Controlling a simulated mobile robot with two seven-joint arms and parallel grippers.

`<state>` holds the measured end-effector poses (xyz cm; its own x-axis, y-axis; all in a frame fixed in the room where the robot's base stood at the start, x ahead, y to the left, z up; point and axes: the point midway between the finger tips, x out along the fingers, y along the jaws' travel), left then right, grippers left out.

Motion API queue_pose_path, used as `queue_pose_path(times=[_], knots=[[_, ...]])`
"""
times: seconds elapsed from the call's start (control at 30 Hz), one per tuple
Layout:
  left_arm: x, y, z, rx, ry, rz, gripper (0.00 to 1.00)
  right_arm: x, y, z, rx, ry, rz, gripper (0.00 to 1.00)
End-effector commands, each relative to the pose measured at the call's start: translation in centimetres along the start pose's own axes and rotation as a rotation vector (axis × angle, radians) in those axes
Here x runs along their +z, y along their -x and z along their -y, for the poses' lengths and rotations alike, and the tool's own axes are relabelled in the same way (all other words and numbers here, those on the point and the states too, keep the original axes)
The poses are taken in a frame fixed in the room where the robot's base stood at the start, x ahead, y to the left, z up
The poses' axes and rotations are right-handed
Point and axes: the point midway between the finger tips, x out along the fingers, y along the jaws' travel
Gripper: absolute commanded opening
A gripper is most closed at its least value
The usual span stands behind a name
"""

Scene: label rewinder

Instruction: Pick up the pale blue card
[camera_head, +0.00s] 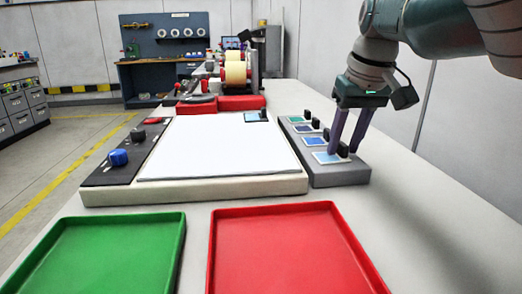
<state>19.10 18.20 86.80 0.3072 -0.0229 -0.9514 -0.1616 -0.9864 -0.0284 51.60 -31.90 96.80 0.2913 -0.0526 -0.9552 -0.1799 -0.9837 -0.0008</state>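The pale blue card (328,157) lies in the front place of the grey holder (345,177), right of the white pad. A black upright tab (343,151) stands at the card's right end. My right gripper (343,148) points down over this card, with its two purple fingers apart and their tips on either side of the tab. I cannot tell whether the fingers touch the tab. The card appears to rest in the holder. My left gripper is not in view.
Other tabbed cards sit behind it: a mid-blue card (315,141), a darker blue card (303,128) and a teal card (296,119). The white pad (225,150) bears another card (256,117). A green tray (178,255) and red tray (217,255) are in front.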

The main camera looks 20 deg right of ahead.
Motion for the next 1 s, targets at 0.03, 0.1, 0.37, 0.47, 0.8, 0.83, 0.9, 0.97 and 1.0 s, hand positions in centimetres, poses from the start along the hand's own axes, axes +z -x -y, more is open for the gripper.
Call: queue_pose_path(times=[0.03,0.1,0.37,0.47,0.8,0.83,0.9,0.97,1.0], knots=[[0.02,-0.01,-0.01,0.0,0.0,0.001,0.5,0.01,-0.01,0.02,0.0,0.0,0.0,0.33],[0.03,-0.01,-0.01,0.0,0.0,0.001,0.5,0.02,-0.01,0.02,0.0,0.0,0.0,0.25],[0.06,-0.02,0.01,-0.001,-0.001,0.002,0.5,0.02,-0.01,0.02,0.0,0.0,0.001,0.0],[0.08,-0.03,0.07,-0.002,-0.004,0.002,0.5,0.02,-0.01,0.02,0.0,0.0,0.001,0.0],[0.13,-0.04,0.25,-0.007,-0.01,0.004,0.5,0.02,0.0,0.02,0.0,0.0,0.0,0.0],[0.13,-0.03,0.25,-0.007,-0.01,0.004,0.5,0.02,0.0,0.02,0.0,0.0,0.0,0.0],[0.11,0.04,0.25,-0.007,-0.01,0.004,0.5,-0.01,0.07,0.02,0.0,0.0,0.001,0.0],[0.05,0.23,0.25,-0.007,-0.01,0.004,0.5,-0.06,0.25,0.02,0.0,0.0,0.0,0.0],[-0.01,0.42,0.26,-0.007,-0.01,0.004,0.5,-0.12,0.43,0.02,0.0,0.0,0.0,0.0]])
